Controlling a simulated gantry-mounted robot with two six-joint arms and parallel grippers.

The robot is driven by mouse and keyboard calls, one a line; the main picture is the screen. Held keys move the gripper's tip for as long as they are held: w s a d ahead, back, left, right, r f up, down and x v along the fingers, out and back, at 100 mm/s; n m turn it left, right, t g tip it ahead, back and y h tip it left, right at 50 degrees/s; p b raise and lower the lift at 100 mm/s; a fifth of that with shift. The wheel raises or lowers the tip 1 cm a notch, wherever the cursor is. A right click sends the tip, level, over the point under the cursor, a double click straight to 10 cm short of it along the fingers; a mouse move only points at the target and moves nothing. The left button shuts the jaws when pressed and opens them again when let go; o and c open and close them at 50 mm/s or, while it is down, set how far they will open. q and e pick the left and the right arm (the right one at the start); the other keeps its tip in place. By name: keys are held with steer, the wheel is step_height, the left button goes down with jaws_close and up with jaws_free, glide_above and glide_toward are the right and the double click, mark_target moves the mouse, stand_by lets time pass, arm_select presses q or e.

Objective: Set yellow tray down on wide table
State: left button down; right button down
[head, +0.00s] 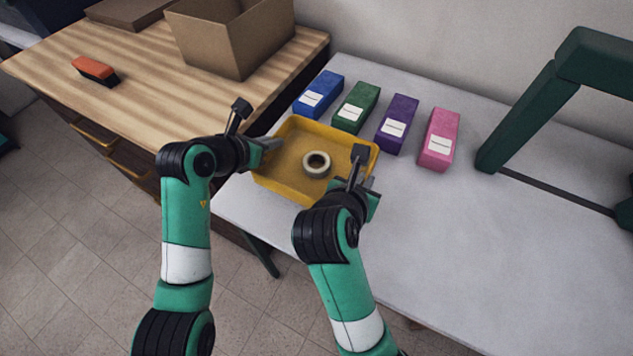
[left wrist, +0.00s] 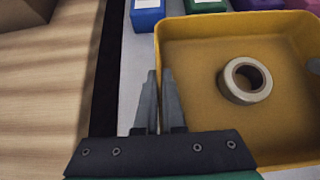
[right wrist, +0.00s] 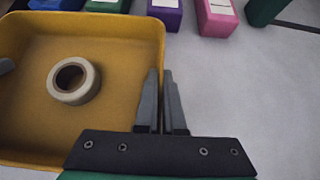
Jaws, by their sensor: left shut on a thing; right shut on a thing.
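The yellow tray (head: 284,188) is at the left end of the wide white table (head: 460,250), level as far as I can see. Whether its underside touches the table cannot be told. A roll of tape (head: 316,165) lies inside it. My left gripper (head: 272,144) is shut on the tray's left wall, which also shows in the left wrist view (left wrist: 159,60). My right gripper (head: 364,180) is shut on the tray's right wall, seen in the right wrist view (right wrist: 161,45). The fingertips hide short parts of the rim.
Blue (head: 318,94), green (head: 356,107), purple (head: 397,124) and pink (head: 439,139) boxes stand behind the tray. A dark green frame (head: 520,115) is at the right. A wooden bench (head: 130,75) at left holds a cardboard box (head: 225,40) and an orange-topped brush (head: 94,68). The table's front right is clear.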

mark_target(270, 157)
arm_select(q)
steer(key=shift+f, duration=0.1)
arm_select(e)
steer(key=shift+f, duration=0.1)
